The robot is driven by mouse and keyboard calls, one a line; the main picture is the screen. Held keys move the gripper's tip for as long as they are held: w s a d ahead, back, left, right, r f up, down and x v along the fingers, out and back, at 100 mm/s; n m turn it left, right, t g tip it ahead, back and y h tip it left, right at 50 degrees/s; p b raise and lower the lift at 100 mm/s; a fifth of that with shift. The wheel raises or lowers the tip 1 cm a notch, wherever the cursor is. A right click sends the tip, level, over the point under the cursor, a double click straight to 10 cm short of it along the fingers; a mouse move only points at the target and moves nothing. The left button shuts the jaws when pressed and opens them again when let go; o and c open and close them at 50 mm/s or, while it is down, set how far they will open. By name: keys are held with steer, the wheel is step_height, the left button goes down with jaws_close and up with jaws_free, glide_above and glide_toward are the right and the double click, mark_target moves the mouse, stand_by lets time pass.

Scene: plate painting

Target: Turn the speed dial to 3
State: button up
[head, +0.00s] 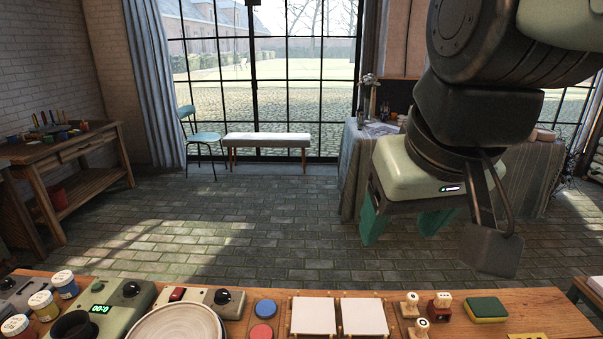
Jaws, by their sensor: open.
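My gripper (406,226) hangs at the upper right, open and empty, its two green fingers spread well apart. It is far above the workbench and to the right of the dials. A pale box (200,296) at the bench's left side carries a red switch (177,294) and a dark round knob (222,297). Left of it, a green box (117,300) has a lit green display (100,309) and another dark knob (131,289). The markings on both knobs are too small to read, so I cannot tell which is the speed dial or its setting.
A cream round plate (176,323) stands in front of the pale box. Paint jars (65,284) are at the far left. Blue (265,307) and red (261,334) discs, white tiles (314,315), stamps (440,304) and a green-yellow sponge (486,309) lie rightward. The air above the bench is clear.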

steer(key=w+a+n+g, duration=0.15)
steer(key=w+a, duration=0.25)
steer(key=w, duration=0.4)
steer(key=n+g, duration=0.4)
steer(key=n, duration=0.8)
glide_above(222, 293)
step_height(222, 293, down, 31)
steer(key=shift+t+h, duration=0.25)
steer(key=shift+h, duration=0.05)
step_height(222, 293, down, 11)
steer(key=shift+a+r, duration=0.1)
steer(key=shift+c, duration=0.4)
steer(key=c, duration=1)
